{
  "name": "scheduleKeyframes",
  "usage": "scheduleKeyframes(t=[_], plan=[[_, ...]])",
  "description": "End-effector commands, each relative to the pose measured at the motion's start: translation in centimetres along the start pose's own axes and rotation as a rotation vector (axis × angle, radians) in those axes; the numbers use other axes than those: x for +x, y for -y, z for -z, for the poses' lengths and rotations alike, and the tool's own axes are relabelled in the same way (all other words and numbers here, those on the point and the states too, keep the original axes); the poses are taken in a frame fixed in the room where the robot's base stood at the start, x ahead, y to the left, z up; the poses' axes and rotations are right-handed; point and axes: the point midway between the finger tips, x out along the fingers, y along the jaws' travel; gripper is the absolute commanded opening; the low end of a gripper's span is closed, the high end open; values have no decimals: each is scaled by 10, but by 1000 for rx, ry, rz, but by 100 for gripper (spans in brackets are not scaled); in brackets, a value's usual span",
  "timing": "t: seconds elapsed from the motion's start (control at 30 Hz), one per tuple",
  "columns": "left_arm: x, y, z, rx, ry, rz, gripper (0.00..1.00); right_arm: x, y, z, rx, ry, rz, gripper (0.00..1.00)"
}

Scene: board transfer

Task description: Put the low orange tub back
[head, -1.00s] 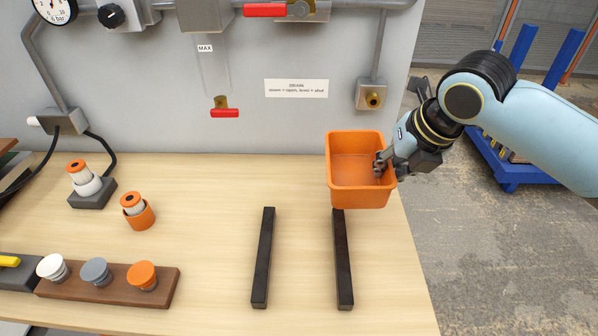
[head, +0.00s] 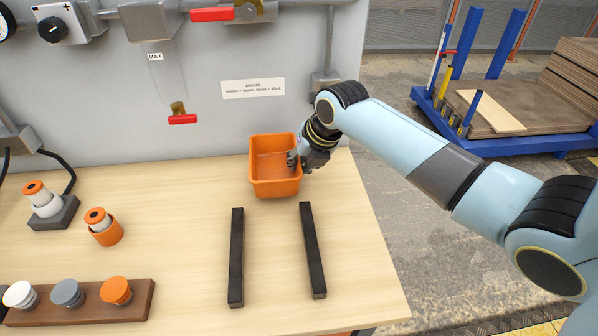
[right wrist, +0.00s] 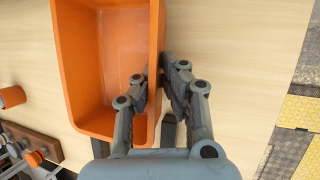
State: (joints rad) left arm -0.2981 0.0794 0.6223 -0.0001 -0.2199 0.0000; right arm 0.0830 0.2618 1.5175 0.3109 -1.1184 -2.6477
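The low orange tub (head: 275,188) is open-topped and upright, near the wall panel, behind the two black rails and between their lines. It is empty. It also shows in the right wrist view (right wrist: 112,60). My right gripper (head: 298,160) is at the tub's right wall. In the right wrist view my right gripper (right wrist: 154,74) has one finger inside the tub and one outside, closed on the wall. I cannot tell whether the tub's base touches the table. My left gripper is not in view.
Two black rails, left (head: 237,257) and right (head: 313,250), lie on the wooden table (head: 180,225). Orange-capped parts (head: 103,228) and a brown holder with knobs (head: 135,300) stand left. The grey panel (head: 210,120) rises behind; the table's right edge is close.

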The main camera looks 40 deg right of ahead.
Motion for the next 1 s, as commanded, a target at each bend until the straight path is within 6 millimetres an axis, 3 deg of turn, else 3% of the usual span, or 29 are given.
scheduleKeyframes(t=[0.2, 0.57, 0.77, 1.0], plan=[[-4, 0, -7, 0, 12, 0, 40, 25, 8, 11, 1, -1, 0, 0], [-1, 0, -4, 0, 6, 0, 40, 30, 10, 14, 1, 0, 0, 0], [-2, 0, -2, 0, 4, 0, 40, 28, 9, 13, 1, 0, 1, 28], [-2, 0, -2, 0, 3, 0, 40, 28, 9, 13, 1, 0, 1, 29]])
